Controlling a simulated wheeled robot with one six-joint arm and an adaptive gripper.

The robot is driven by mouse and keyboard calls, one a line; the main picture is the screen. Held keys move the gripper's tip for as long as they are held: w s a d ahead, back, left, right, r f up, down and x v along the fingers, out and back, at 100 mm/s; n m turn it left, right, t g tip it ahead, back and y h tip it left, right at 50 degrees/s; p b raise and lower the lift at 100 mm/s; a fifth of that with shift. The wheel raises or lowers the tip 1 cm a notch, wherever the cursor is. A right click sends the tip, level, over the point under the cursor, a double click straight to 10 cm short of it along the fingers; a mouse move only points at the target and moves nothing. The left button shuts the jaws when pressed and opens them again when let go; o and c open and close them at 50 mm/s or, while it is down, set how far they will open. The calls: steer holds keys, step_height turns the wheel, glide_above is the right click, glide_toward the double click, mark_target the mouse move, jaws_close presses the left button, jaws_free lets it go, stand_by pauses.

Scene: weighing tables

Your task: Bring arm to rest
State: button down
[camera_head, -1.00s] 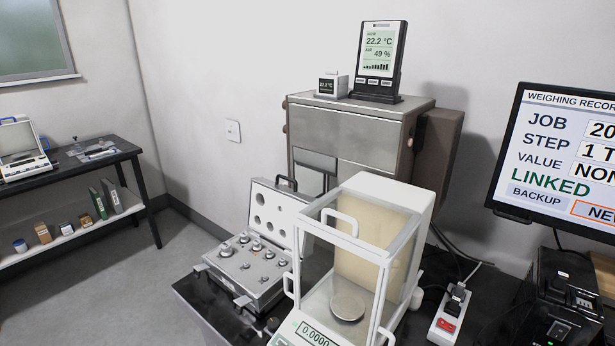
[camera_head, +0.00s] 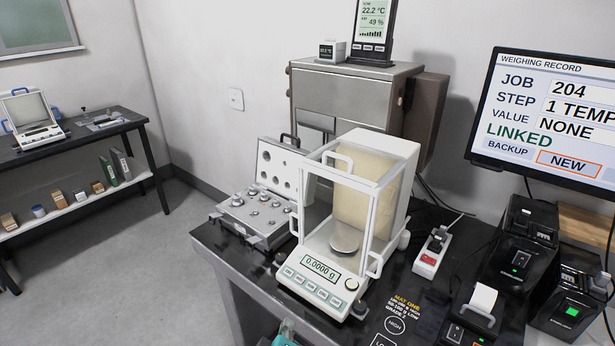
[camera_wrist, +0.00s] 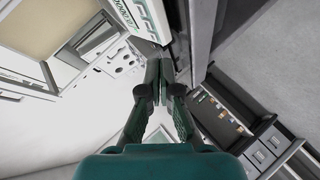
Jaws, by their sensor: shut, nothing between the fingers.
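My gripper (camera_wrist: 158,82) shows in the wrist view with its two dark fingers together and nothing between them. It points toward the table edge and the white balance, whose display side (camera_wrist: 140,15) shows at the top of that view. I cannot tell the exact gap between gripper and table. In the head view a small teal part at the bottom edge, below the balance, looks like part of my arm. The rest of the arm is out of that view.
The analytical balance (camera_head: 318,290) reads 0.0000 g on the black table (camera_head: 215,250). An open weight case (camera_head: 240,215) stands left of it. A power strip (camera_head: 432,252), black devices (camera_head: 520,240) and a monitor (camera_head: 555,125) are at right. Floor at left (camera_head: 130,260) is clear.

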steer(key=s+d+f+m+y, duration=0.2)
steer(key=s+d+f, duration=1)
steer(key=s+d, duration=0.35)
steer(key=s+d+r+m, duration=0.2)
steer(key=s+m, duration=0.1)
steer(key=s, duration=0.4)
steer(key=s+d+r+m+t, duration=0.1)
steer(key=s+d+r+m, duration=0.2)
steer(key=s, duration=0.5)
steer(key=s+d+r+m+t+h, duration=0.1)
steer(key=s+d+r+m, duration=0.1)
steer(key=s, duration=0.5)
steer(key=shift+s+d+r+m, duration=0.25)
steer(key=shift+r+m, duration=0.25)
steer(key=shift+r, duration=0.25)
